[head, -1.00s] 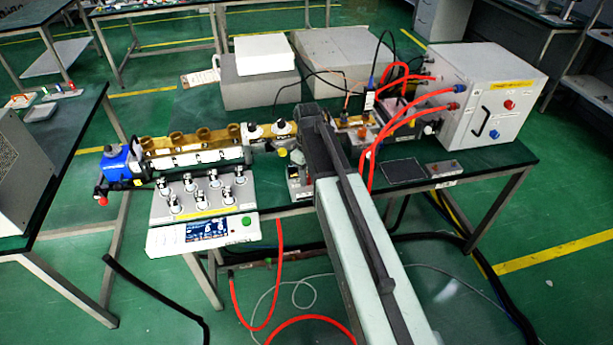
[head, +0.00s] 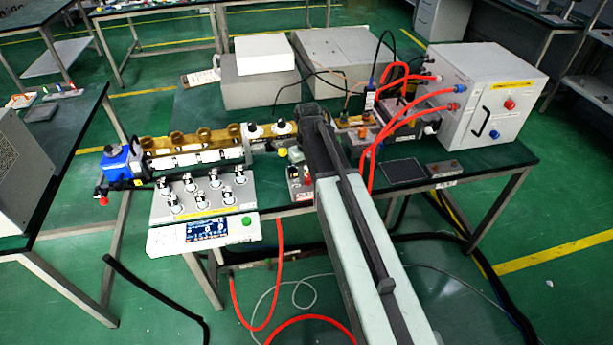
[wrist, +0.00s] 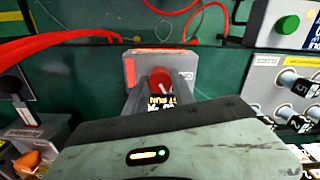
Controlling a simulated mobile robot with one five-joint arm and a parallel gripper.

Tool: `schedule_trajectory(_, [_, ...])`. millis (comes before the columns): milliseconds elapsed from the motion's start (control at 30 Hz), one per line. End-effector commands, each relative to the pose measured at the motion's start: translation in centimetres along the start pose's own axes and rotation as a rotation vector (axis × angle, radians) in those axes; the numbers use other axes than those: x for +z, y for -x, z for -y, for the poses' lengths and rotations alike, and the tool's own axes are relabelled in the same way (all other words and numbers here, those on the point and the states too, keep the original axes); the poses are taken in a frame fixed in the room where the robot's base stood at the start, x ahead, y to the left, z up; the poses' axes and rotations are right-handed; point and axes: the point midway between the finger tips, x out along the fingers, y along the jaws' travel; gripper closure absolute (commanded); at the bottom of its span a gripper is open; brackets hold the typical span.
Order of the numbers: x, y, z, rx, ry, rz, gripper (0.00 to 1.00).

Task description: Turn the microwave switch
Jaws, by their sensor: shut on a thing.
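The microwave switch is a red round knob (wrist: 161,78) with a white pointer mark, on a small grey box (wrist: 184,64) in the upper middle of the wrist view. My gripper (wrist: 159,94) reaches over the box, with a finger on each side of the knob, and is shut on it. Lettering just below the knob is partly hidden by my gripper body. In the head view the small box (head: 296,188) stands at the table's front edge beside my arm. My arm hides part of it, and the fingertips cannot be made out there.
A white cabinet (head: 490,95) with red cables (head: 400,125) stands to the right. Red hoses (head: 280,270) hang below the table's front edge.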

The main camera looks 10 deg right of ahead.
Motion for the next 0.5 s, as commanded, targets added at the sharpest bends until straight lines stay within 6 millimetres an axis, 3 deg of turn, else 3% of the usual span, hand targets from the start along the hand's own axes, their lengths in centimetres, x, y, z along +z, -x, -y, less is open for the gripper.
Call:
schedule_trajectory(233, [0.03,-0.01,0.0,-0.001,-0.001,0.001,1.0])
schedule_trajectory(267, [0.04,-0.01,0.0,-0.001,-0.001,0.001,0.62])
schedule_trajectory(500, [0.02,0.0,-0.01,0.0,0.0,0.001,0.61])
